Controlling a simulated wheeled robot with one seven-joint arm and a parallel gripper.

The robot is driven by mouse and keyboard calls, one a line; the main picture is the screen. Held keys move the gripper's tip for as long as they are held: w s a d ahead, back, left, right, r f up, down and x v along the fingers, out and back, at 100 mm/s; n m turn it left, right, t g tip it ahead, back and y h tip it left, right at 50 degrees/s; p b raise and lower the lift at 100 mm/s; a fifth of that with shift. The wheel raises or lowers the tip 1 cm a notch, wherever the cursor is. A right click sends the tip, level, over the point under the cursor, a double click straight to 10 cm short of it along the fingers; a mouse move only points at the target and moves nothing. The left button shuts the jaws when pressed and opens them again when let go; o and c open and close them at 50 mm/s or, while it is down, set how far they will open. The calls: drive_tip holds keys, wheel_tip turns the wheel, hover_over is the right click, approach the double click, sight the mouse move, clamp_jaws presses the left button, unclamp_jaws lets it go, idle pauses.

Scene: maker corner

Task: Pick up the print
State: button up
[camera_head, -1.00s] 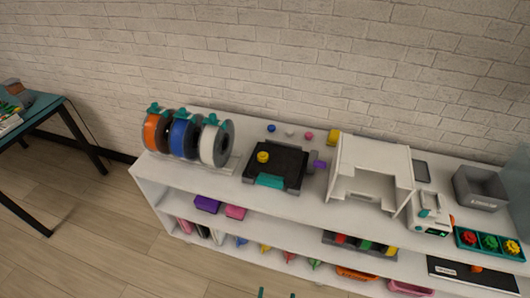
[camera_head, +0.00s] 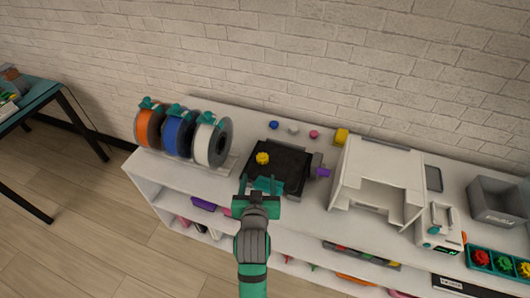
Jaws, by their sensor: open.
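The print appears to be the small yellow piece (camera_head: 262,158) on the black print bed (camera_head: 290,162), near the bed's left side. The bed sits on the white shelf top. My gripper (camera_head: 260,180) is green and grey, and its two fingers stand apart just in front of the bed's front edge. The yellow piece is beyond the fingertips and nothing is between the fingers that I can make out. The gripper hides part of the bed's teal front tab (camera_head: 268,186).
Spools of orange, blue and white filament (camera_head: 210,140) stand left of the bed. A purple piece (camera_head: 323,172) is at its right, beside a white printer frame (camera_head: 375,180). Small blue, white and pink pieces and a yellow block (camera_head: 341,136) lie behind. A grey bin (camera_head: 497,205) is far right.

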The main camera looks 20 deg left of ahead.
approach(262, 160)
drive_tip(key=w, duration=0.1)
drive_tip(key=w+a, duration=0.1)
drive_tip(key=w, duration=0.1)
drive_tip(key=shift+a+f, duration=0.25)
drive_tip(key=shift+f, duration=0.1)
drive_tip(key=shift+d+f+x, duration=0.15)
drive_tip(key=shift+d+x, duration=0.05)
drive_tip(key=shift+x, duration=1.15)
drive_tip(key=shift+d+f+x, duration=0.1)
drive_tip(key=shift+d+x, duration=0.05)
drive_tip(key=shift+x, duration=1.25)
drive_tip(key=shift+w, duration=0.1)
drive_tip(key=c, duration=1)
drive_tip(key=shift+a, duration=0.1)
drive_tip(key=shift+c, duration=0.6)
